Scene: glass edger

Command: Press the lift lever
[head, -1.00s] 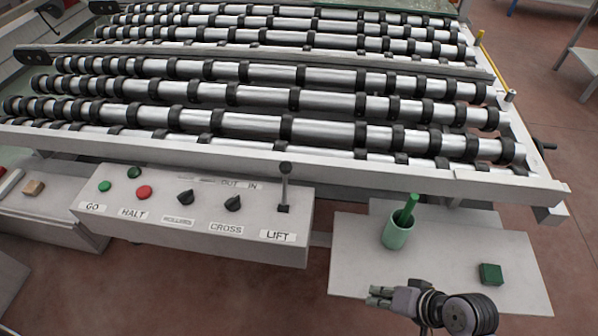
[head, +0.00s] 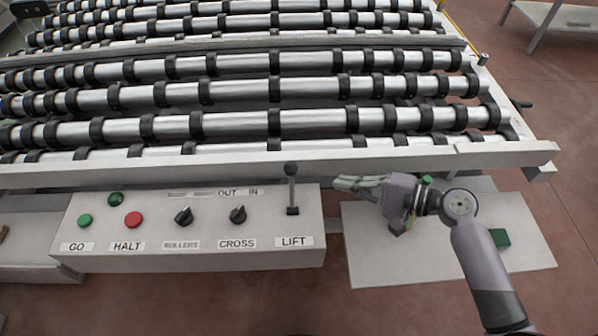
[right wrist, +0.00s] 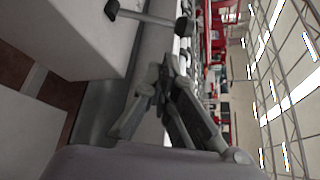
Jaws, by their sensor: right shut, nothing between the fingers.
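The lift lever (head: 291,185) stands upright at the right end of the white control box (head: 190,260), above the LIFT label. It has a dark knob on a thin shaft. In the right wrist view the lever (right wrist: 150,17) shows at the top, its knob pointing right. My right gripper (head: 338,184) is shut and empty, just right of the lever at about knob height in the picture, and apart from it. Its fingers (right wrist: 160,70) point toward the lever side in the right wrist view. My left gripper is not in view.
The box also carries a green button (head: 85,221), a red button (head: 134,219) and two dark knobs, ROLLERS (head: 183,215) and CROSS (head: 238,214). The roller bed rail (head: 400,162) runs behind. A side shelf (head: 400,270) holds a green block (head: 500,237) and a partly hidden cup.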

